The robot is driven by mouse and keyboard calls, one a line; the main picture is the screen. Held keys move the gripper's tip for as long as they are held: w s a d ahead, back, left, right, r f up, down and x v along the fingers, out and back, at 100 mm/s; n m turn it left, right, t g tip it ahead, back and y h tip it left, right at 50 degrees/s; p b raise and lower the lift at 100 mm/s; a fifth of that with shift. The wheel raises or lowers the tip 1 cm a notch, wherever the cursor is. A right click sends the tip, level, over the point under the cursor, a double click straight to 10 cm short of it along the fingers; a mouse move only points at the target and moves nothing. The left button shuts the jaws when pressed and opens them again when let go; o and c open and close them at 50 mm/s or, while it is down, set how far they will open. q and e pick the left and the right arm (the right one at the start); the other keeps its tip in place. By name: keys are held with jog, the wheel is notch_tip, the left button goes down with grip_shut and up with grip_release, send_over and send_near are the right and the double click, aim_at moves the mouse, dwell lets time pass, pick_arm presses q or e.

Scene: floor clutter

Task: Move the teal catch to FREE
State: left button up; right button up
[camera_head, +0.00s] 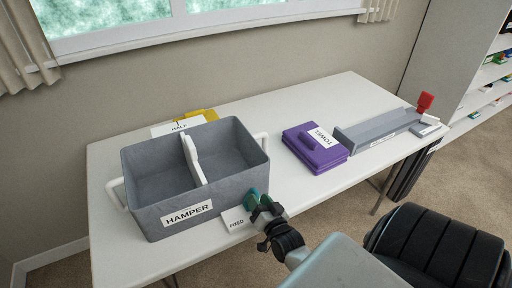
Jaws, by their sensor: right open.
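The teal catch (254,194) is at the front right corner of the grey hamper (137,205). A white card reading FIXED (235,219) lies on the table just left of my right gripper. No FREE label can be read in view. My right gripper (262,207) is open, right at the catch, and covers part of it. I cannot tell whether its fingers touch the catch or are around it. My left gripper is not in view.
The hamper has a white divider (192,158) and white side handles. Behind it are a yellow item (200,114) and a card reading HALF.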

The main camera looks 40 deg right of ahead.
jog(key=v, duration=0.8)
jog(key=shift+s+b, duration=0.2)
jog(key=shift+b, duration=0.25)
jog(key=s+a+f+n+g+y, duration=0.1)
jog(key=s+a+f+n+g, duration=0.15)
jog(key=f, duration=0.65)
jog(key=s+a+f+n+g+y, duration=0.2)
jog(key=s+a+f+g, duration=0.15)
jog(key=f, duration=0.55)
jog(key=s+a+f+n+g+y, duration=0.1)
jog(key=s+a+f+n+g, duration=0.2)
jog(key=f, duration=0.6)
jog(key=s+a+f+n+g, duration=0.1)
jog(key=s+f+n+g, duration=0.1)
jog(key=s+f, duration=0.3)
jog(key=s+a+f+n+g, duration=0.1)
jog(key=s+f+g, duration=0.4)
jog(key=s, duration=0.9)
jog(key=shift+s+a+f+n, duration=0.15)
jog(key=shift+s+f+n, duration=0.1)
jog(key=shift+f+n, duration=0.3)
